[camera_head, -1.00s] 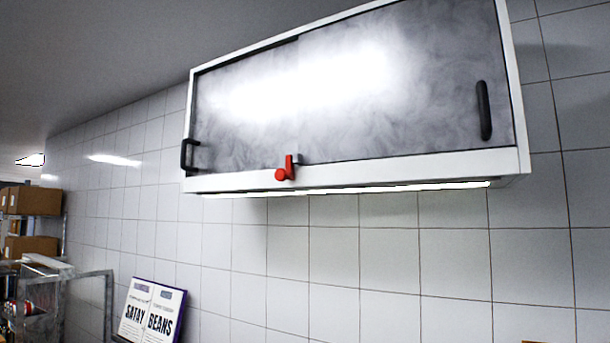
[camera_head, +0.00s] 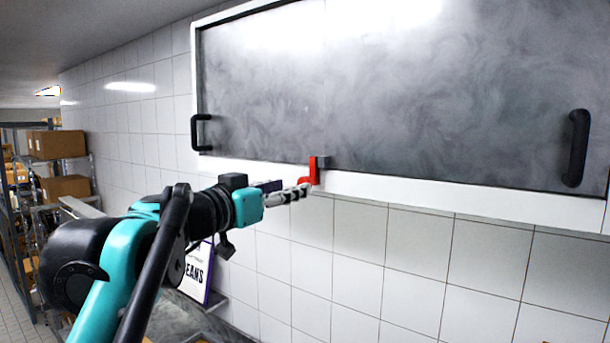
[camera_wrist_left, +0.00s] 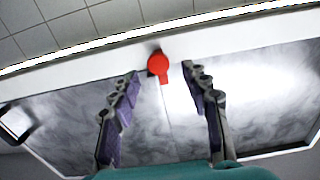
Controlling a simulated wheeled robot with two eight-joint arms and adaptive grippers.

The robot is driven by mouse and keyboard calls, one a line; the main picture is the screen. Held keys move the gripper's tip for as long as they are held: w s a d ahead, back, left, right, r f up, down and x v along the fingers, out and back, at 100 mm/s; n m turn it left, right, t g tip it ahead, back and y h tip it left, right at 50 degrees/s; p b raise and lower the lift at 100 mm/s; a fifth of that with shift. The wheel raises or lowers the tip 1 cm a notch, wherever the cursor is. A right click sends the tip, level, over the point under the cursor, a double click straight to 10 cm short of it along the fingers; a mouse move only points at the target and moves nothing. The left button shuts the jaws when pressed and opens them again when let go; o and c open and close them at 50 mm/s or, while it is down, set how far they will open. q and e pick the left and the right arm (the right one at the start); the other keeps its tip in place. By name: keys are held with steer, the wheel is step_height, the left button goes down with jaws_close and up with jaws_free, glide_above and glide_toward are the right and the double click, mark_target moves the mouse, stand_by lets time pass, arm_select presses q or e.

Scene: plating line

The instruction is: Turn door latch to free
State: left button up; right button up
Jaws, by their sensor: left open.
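The red door latch (camera_head: 314,171) sits on the white lower frame of the wall cabinet (camera_head: 240,172), at the seam of its grey sliding doors. Its lever stands upright beside a small grey block in the head view. My left gripper (camera_head: 301,190) is just left of the latch in the head view, its fingertips very close to it. In the left wrist view the latch (camera_wrist_left: 158,66) lies between and just beyond the tips of my open left gripper (camera_wrist_left: 160,72). Whether the fingers touch it I cannot tell. My right gripper is not in view.
Black handles stand on the left door (camera_head: 201,132) and right door (camera_head: 577,148). Below is a tiled wall (camera_head: 400,260) with free room. Shelves with boxes (camera_head: 60,145) stand at the far left.

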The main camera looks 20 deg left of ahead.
mark_target(310, 174)
arm_select(q)
steer(key=p+x, duration=0.1)
steer(key=x, duration=0.5)
steer(key=shift+f, duration=0.1)
steer(key=shift+s, duration=0.1)
jaws_close()
